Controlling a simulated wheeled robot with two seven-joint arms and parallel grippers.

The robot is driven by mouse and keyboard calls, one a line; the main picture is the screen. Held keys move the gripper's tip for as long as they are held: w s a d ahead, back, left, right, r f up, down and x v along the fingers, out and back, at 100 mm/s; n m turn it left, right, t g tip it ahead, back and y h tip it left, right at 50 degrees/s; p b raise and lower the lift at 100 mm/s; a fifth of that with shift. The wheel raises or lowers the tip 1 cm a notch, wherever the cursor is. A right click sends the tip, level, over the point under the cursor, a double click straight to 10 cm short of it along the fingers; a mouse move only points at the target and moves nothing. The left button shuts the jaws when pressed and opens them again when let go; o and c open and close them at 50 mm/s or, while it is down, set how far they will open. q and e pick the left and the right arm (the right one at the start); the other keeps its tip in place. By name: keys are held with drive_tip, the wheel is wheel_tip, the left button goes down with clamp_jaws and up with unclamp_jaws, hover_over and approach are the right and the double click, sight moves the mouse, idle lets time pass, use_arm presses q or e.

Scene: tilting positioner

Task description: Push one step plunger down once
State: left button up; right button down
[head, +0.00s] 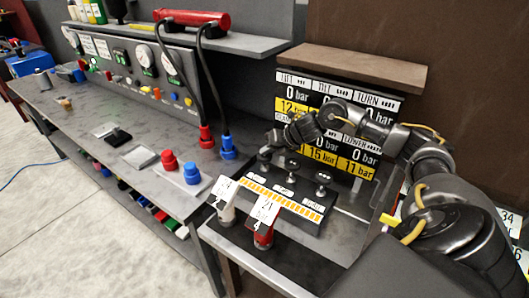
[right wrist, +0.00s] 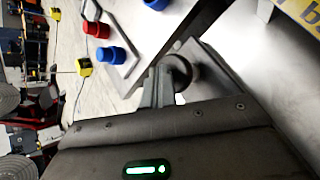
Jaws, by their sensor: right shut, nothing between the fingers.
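A black control block (head: 290,205) with a yellow-striped label strip stands on the bench at the right. Three black-topped plungers rise from it: a left one (head: 265,161), a middle one (head: 291,166) and a right one (head: 322,179). My right gripper (head: 270,146) is over the left plunger, pointing down. In the right wrist view its fingers (right wrist: 160,88) are shut and empty, beside a round dark knob (right wrist: 180,70). Contact cannot be told. The gauge board (head: 325,120) behind reads 0 bar under LIFT, TILT and TURN, with lower readings partly hidden by my arm. My left gripper is not in view.
A white-tagged handle (head: 226,205) and a red-tagged handle (head: 264,234) stand before the block. Red (head: 169,160) and blue (head: 191,174) caps and hose couplings (head: 228,150) stand left of it. A brown shelf (head: 350,68) overhangs the board.

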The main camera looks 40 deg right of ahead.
sight(267, 156)
drive_tip(key=shift+f+b, duration=0.8)
drive_tip(key=shift+f, duration=0.4)
idle(0.5)
drive_tip(key=shift+r, duration=0.15)
drive_tip(key=shift+r+p, duration=1.95)
drive_tip(key=shift+r, duration=0.55)
wheel_tip(267, 156, up, 5)
drive_tip(key=p, duration=0.4)
drive_tip(key=shift+d, duration=0.1)
